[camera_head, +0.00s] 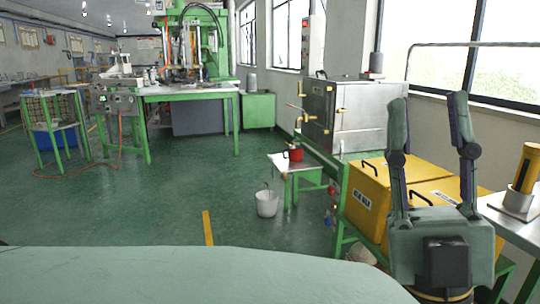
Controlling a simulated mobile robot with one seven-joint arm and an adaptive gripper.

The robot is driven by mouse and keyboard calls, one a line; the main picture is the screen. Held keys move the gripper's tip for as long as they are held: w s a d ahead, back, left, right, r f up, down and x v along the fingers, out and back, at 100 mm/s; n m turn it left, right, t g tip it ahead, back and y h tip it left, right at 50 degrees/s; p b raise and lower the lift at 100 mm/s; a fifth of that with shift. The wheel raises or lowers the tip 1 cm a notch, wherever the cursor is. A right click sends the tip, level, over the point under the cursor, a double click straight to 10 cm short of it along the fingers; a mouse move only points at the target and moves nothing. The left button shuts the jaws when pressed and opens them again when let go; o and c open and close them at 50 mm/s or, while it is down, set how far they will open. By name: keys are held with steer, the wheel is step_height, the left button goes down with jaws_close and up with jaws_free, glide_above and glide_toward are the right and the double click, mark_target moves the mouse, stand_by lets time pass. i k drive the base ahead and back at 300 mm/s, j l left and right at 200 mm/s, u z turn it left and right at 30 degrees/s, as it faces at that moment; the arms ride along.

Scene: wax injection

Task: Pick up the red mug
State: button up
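The red mug (295,154) is small in the picture and stands upright on a low white-topped stand (279,163) with green legs, right of the middle. My gripper (428,99) is at the right of the view, with its two fingers pointing up and spread wide apart. It is open, and nothing shows between the fingers. The mug is well beyond my gripper and to its left, not touching it.
A white bucket (267,204) stands on the floor by the stand. A metal cabinet (345,115) and yellow boxes (371,203) line the right side. A green workbench (188,92) with a machine is farther back. The green floor at left centre is clear.

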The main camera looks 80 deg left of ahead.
mark_target(295, 152)
steer(key=u, duration=2.5)
steer(key=i+l, duration=0.1)
steer(key=i, duration=0.4)
steer(key=i+l+u, duration=0.1)
steer(key=i, duration=0.35)
steer(key=i+l, duration=0.1)
steer(key=i, duration=0.4)
steer(key=i+l, duration=0.15)
steer(key=i, duration=0.3)
steer(key=i+l+u, duration=0.1)
steer(key=i, duration=0.4)
steer(key=i+l, duration=0.2)
steer(key=i, duration=0.25)
steer(key=i+l+u, duration=0.1)
steer(key=i, duration=0.4)
steer(key=l, duration=0.1)
